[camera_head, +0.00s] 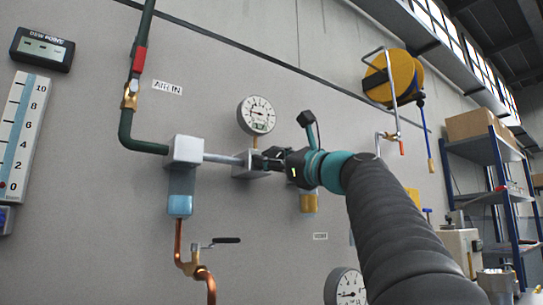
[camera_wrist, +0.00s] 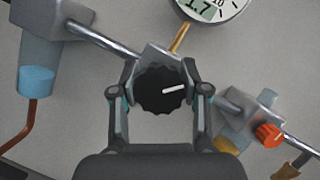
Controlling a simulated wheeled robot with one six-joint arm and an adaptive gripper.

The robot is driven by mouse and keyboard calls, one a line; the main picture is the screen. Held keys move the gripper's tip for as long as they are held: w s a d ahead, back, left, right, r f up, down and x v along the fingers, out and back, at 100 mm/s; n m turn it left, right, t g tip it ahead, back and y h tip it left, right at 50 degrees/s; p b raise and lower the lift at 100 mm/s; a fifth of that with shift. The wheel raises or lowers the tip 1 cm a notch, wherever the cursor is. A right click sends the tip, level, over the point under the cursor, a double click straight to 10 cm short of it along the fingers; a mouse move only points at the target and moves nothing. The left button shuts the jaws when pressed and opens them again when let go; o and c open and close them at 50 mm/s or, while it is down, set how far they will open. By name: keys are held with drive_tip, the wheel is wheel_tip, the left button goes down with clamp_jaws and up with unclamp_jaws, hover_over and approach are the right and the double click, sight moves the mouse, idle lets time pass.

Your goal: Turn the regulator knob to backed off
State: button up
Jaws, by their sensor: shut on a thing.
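The regulator knob (camera_wrist: 160,88) is black and ribbed with a white pointer line. In the wrist view the line points to the right and slightly up. My gripper (camera_wrist: 160,97) has one finger on each side of the knob and is shut on it. In the head view my gripper (camera_head: 270,162) is at the regulator body (camera_head: 243,167), and it hides the knob there. A pressure gauge (camera_head: 256,115) stands above the regulator; in the wrist view the gauge (camera_wrist: 208,8) shows 1.7 on its display, partly cut off.
A grey filter block with a blue bowl (camera_head: 180,205) is left of the regulator. An orange knob (camera_wrist: 268,134) on the same line is to the right. A lower gauge (camera_head: 346,288), a yellow hose reel (camera_head: 393,77) and a blue shelf rack (camera_head: 490,150) stand further right.

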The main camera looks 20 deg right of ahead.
drive_tip(key=n+g+p, duration=0.1)
drive_tip(key=n, duration=0.2)
drive_tip(key=n+g+y+p, duration=0.1)
drive_tip(key=n, duration=0.3)
drive_tip(key=shift+r+y+p, duration=0.1)
drive_tip(key=shift+y+p, duration=0.2)
drive_tip(key=shift+p, duration=0.1)
drive_tip(key=shift+a+f+n+g+p, duration=0.15)
drive_tip(key=shift+n+g+p, duration=0.75)
drive_tip(key=shift+n, duration=1)
drive_tip(key=shift+f, duration=0.1)
drive_tip(key=o, duration=1.1)
drive_tip(key=shift+o, duration=0.2)
drive_tip(key=v, duration=1.2)
